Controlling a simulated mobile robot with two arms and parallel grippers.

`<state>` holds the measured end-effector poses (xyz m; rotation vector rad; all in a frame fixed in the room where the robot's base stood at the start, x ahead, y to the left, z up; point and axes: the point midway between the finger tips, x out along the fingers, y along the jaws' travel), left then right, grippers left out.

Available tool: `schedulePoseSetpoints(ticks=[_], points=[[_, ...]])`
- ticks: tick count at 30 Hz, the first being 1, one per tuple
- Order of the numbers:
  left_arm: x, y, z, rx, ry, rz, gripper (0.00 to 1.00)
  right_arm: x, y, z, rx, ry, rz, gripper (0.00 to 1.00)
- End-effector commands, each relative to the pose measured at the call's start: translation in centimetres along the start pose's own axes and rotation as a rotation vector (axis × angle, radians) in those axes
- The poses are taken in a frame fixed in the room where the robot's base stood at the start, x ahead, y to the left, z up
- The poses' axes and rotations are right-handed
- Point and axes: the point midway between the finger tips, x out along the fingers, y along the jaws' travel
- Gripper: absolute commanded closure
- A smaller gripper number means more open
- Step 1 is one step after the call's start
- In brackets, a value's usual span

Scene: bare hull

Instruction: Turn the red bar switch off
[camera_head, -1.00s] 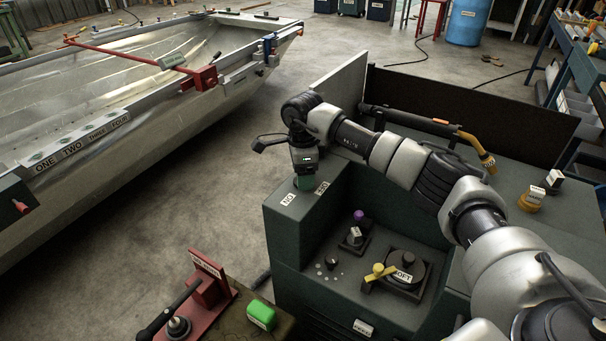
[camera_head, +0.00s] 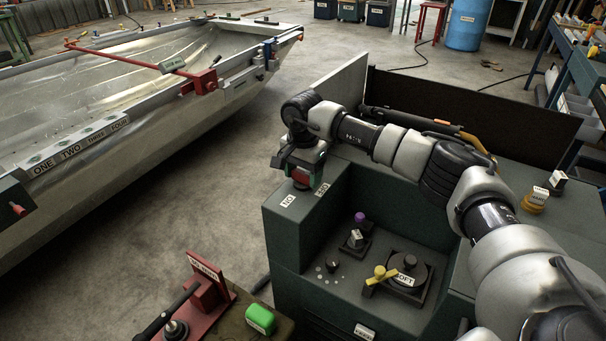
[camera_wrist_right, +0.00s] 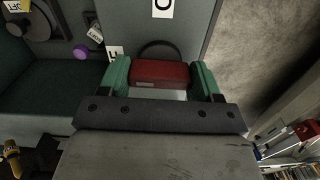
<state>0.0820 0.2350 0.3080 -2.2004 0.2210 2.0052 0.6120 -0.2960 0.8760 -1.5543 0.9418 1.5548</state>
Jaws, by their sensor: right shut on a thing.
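The red bar switch (camera_wrist_right: 160,73) sits on top of the dark green machine cabinet (camera_head: 285,235). In the right wrist view it lies crosswise between the green fingertips of my right gripper (camera_wrist_right: 161,82), which is shut on it. Part of a dark round base shows behind the bar. In the head view my right gripper (camera_head: 302,172) points down at the cabinet's left top corner, with a bit of red between its fingers. Two white labels, one at the front (camera_head: 288,200) and one to the right (camera_head: 322,189), lie by the switch; their words are hard to read. My left gripper is out of view.
In the cabinet's recess are a purple-topped knob (camera_head: 359,217), a yellow-handled dial (camera_head: 385,273) and a small black knob (camera_head: 332,265). A red lever stand (camera_head: 212,285) and a green block (camera_head: 261,319) are at front. A metal boat hull (camera_head: 150,110) lies left, across open floor.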

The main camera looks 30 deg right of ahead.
Motion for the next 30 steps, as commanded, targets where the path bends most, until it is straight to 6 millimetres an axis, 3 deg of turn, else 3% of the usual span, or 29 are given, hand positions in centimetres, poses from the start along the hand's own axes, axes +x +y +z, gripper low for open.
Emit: schedulePoseSetpoints(ticks=[20,21,24,26,30], points=[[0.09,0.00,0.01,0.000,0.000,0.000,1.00,-0.13,-0.06,0.01,-0.068,0.000,-0.003,0.60],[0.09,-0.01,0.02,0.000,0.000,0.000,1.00,-0.13,-0.06,0.01,-0.068,0.000,-0.003,0.35],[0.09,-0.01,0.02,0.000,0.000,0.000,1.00,-0.11,-0.05,0.02,-0.068,0.000,-0.002,0.19],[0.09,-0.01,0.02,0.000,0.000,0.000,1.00,-0.09,-0.05,0.02,-0.067,0.000,-0.002,0.11],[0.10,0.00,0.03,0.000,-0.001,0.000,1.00,-0.05,-0.03,0.01,-0.066,0.000,-0.001,0.11]])
